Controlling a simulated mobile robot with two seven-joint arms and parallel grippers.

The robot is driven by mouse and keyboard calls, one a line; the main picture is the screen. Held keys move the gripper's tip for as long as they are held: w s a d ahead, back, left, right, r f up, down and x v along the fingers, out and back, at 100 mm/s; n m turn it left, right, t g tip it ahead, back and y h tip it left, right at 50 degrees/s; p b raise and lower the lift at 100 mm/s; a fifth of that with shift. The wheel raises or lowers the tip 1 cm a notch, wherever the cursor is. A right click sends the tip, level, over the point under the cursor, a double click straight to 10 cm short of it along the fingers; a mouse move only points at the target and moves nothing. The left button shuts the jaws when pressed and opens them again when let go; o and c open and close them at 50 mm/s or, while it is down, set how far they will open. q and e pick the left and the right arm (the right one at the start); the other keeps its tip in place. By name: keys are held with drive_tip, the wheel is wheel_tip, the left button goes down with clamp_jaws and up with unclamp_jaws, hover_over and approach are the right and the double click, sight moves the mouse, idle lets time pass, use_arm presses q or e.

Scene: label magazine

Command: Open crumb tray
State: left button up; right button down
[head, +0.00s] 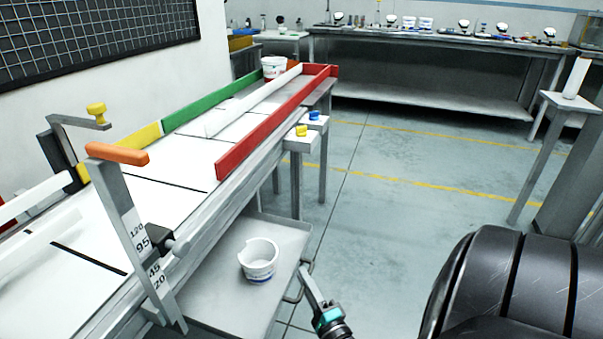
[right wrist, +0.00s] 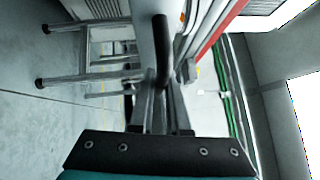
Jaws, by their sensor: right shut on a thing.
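The crumb tray (head: 225,290) is a flat grey metal tray under the long work table. It sticks out past the table's right side. Its bar handle (head: 292,297) is at its right edge; a dark bar, the handle (right wrist: 162,45), also shows in the right wrist view. My right gripper (head: 307,272) is shut on the handle; its fingers (right wrist: 162,100) close around the bar in the right wrist view. A white cup (head: 258,262) stands on the tray. The tray's far left part is hidden under the table. My left gripper is not in view.
The work table (head: 170,175) has red (head: 260,135), green (head: 208,103) and yellow rails. An upright scale post with an orange handle (head: 117,153) stands at its near edge. A small stand (head: 302,143) with yellow and blue knobs is beyond the tray. Floor to the right (head: 390,200) is clear.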

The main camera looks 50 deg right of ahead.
drive_tip(key=c, duration=0.9)
unclamp_jaws()
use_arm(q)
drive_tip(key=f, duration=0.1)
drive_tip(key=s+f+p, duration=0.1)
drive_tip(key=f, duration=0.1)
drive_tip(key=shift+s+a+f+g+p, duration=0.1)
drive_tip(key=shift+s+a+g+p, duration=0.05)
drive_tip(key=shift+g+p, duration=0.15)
use_arm(e)
drive_tip(key=v, duration=1.5)
drive_tip(key=shift+s+f, duration=0.1)
